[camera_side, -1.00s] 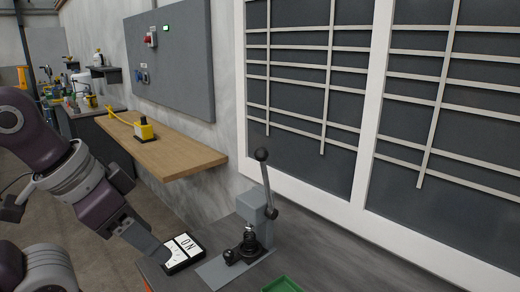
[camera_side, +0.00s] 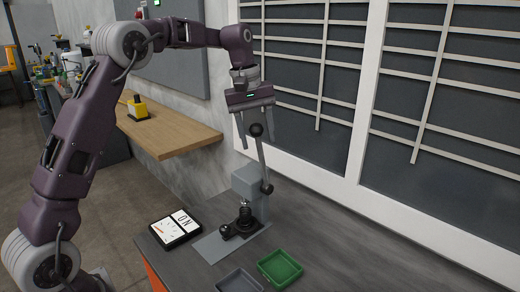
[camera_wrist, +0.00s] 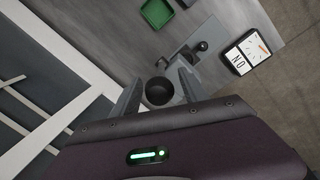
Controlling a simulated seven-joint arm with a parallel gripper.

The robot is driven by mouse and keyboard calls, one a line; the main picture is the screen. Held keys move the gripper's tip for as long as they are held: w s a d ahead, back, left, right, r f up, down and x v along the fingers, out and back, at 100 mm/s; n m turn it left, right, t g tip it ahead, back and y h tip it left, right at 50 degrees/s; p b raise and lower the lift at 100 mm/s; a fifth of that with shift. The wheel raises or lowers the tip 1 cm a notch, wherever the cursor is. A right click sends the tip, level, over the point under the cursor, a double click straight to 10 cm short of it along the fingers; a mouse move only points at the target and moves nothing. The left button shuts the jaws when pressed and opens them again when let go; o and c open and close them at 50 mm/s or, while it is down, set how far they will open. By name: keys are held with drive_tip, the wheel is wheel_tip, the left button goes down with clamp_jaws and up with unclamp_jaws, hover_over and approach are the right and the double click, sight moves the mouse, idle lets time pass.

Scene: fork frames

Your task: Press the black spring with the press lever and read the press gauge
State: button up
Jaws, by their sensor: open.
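The press (camera_side: 247,183) is a grey block on a plate, with an upright lever ending in a black ball knob (camera_side: 256,130). My gripper (camera_side: 256,138) is above the press, pointing down, with its fingers apart on either side of the knob. The wrist view shows the knob (camera_wrist: 159,92) between the open fingers; I cannot tell if they touch it. A small dark part, seemingly the black spring (camera_side: 245,214), stands under the press head, too small to make out clearly. The press gauge (camera_side: 175,229), a black-framed white panel with a dial, lies left of the press; its reading is illegible.
A green tray (camera_side: 280,268) and a grey tray (camera_side: 238,281) lie in front of the press on the grey bench (camera_side: 335,245). A white-framed window wall (camera_side: 361,90) stands close behind. A wooden shelf (camera_side: 172,137) with a yellow device (camera_side: 138,108) is at the left. The bench's right side is clear.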

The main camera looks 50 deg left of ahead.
sight(262, 158)
drive_tip(key=f, duration=0.4)
drive_tip(key=shift+w+d, duration=0.2)
drive_tip(key=shift+w, duration=0.05)
drive_tip(key=shift+r, duration=0.1)
clamp_jaws()
idle(1.0)
